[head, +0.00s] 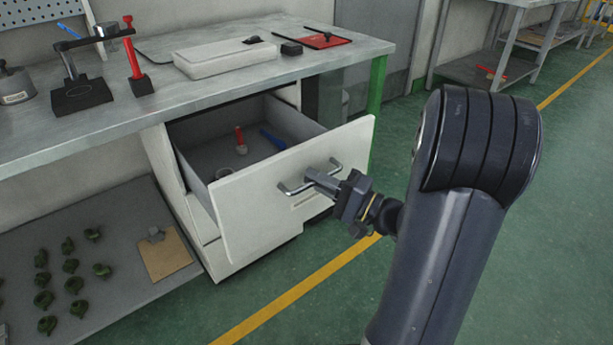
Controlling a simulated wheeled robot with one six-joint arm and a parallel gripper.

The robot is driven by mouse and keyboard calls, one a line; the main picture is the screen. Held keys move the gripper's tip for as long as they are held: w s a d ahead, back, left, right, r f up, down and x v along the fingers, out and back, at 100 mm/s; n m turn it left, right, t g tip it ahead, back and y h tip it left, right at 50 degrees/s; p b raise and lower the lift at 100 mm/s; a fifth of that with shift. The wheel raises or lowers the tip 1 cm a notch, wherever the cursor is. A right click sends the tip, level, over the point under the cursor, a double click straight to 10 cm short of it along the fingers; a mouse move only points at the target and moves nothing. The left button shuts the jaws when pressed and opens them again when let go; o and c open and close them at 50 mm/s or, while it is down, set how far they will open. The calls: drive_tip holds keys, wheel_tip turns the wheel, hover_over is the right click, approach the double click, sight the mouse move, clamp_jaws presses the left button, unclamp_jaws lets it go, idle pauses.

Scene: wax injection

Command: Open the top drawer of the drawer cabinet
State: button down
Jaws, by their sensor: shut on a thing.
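The drawer cabinet (253,258) stands under the workbench. Its top drawer (245,205) is pulled well out, and its inside shows. A red-handled tool (240,136), a blue item (272,138) and a small round grey item (223,173) lie in it. My gripper (318,181) is at the metal bar handle (290,191) on the drawer's white front, with its jaws shut on the handle's middle. The jaws hide that part of the handle. The lower drawers are shut.
The workbench (190,99) holds a black stand, a red-handled tool and a pale flat box (225,58). A lower shelf at left carries several green parts (71,266) and a clipboard (165,255). Green floor lies open at right, with a yellow line (290,292).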

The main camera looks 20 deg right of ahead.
drive_tip(key=shift+s+d, duration=0.3)
drive_tip(key=shift+s, duration=0.6)
drive_tip(key=c, duration=1.8)
unclamp_jaws()
drive_tip(key=p+v, duration=0.1)
drive_tip(key=v, duration=0.9)
drive_tip(key=shift+s+d+f, duration=0.2)
drive_tip(key=shift+s+d, duration=0.05)
drive_tip(key=shift+s, duration=0.05)
drive_tip(key=b+x, duration=0.1)
drive_tip(key=x, duration=1)
drive_tip(key=shift+w+r, duration=0.1)
drive_tip(key=shift+w, duration=0.1)
